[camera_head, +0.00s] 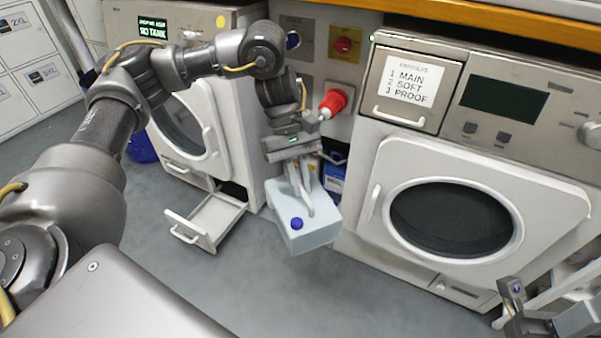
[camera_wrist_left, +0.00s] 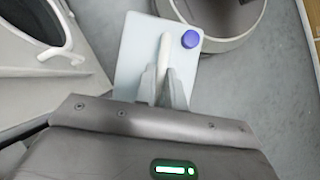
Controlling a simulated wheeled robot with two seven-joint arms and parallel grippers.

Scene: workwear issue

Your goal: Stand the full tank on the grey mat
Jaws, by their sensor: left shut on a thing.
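The tank is a pale blue box (camera_head: 318,230) with a dark blue cap and a light handle on top. My left gripper (camera_head: 301,190) is shut on the handle, and the tank hangs below it, seemingly above the floor between the two machines. In the left wrist view the tank (camera_wrist_left: 133,55) shows beyond the left fingers (camera_wrist_left: 163,85), with its cap (camera_wrist_left: 190,39) to their right. Its fill level cannot be seen. I cannot make out a grey mat in either view. My right gripper (camera_head: 530,315) shows only partly at the lower right corner; its fingers are unclear.
A left machine with a "NO TANK" display (camera_head: 152,27) has a low drawer (camera_head: 215,218) pulled out. A right machine (camera_head: 450,215) has its round door shut. A red knob (camera_head: 334,102) sticks out between them. Grey floor (camera_head: 265,285) lies open in front.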

